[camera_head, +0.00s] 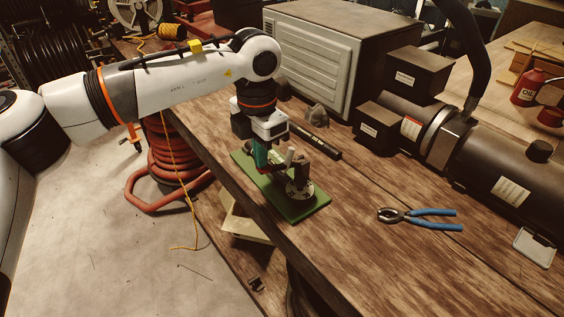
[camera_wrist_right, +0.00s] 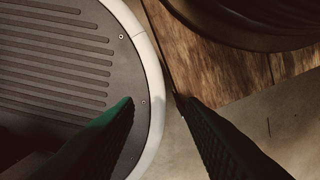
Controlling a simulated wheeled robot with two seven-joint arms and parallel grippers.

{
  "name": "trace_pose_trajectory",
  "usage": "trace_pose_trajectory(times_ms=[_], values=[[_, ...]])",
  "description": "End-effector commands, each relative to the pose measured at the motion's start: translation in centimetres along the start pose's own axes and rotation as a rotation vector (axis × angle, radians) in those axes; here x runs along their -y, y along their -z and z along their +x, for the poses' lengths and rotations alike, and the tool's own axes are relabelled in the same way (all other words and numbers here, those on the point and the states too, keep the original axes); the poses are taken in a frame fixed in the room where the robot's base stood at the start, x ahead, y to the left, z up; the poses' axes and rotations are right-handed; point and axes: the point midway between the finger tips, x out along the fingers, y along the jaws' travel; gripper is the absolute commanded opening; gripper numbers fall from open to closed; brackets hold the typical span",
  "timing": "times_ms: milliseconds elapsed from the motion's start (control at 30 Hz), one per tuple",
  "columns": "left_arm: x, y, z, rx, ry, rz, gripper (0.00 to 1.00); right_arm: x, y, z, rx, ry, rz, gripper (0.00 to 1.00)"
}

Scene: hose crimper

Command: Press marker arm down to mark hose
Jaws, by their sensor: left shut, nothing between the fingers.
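The marking device (camera_head: 299,185) stands on a green board (camera_head: 301,213) near the table's front edge. It has a round light base with a dark upright part. A short pale upright piece (camera_head: 289,155) shows beside the dark part; I cannot tell if it is the marker arm's handle. My left gripper (camera_head: 262,161) points down over the back left of the board, shut and empty, close beside the device. Whether it touches the marker arm is hidden. The hose in the device cannot be made out. My right gripper (camera_wrist_right: 154,99) shows in the right wrist view, fingers apart with nothing between.
Blue-handled pliers (camera_head: 420,217) lie right of the board. A dark bar (camera_head: 313,139) lies behind it. A large vented box (camera_head: 314,62) and a dark cylindrical machine (camera_head: 455,142) stand at the back. A coiled red hose (camera_head: 174,158) is on the left. Table around the pliers is clear.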

Motion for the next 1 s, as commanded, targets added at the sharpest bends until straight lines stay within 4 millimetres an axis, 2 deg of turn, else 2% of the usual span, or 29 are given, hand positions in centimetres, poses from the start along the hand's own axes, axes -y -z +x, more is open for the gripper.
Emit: trace_pose_trajectory(times_ms=[867, 1000], values=[[0.0, 0.0, 3.3, 0.000, 0.000, 0.000, 0.00, 0.0, 0.2, 2.6, 0.000, 0.000, 0.000, 0.36], [0.0, 0.0, 3.1, 0.000, 0.000, 0.000, 0.00, 0.0, 0.2, 2.4, 0.000, 0.000, 0.000, 0.36]])
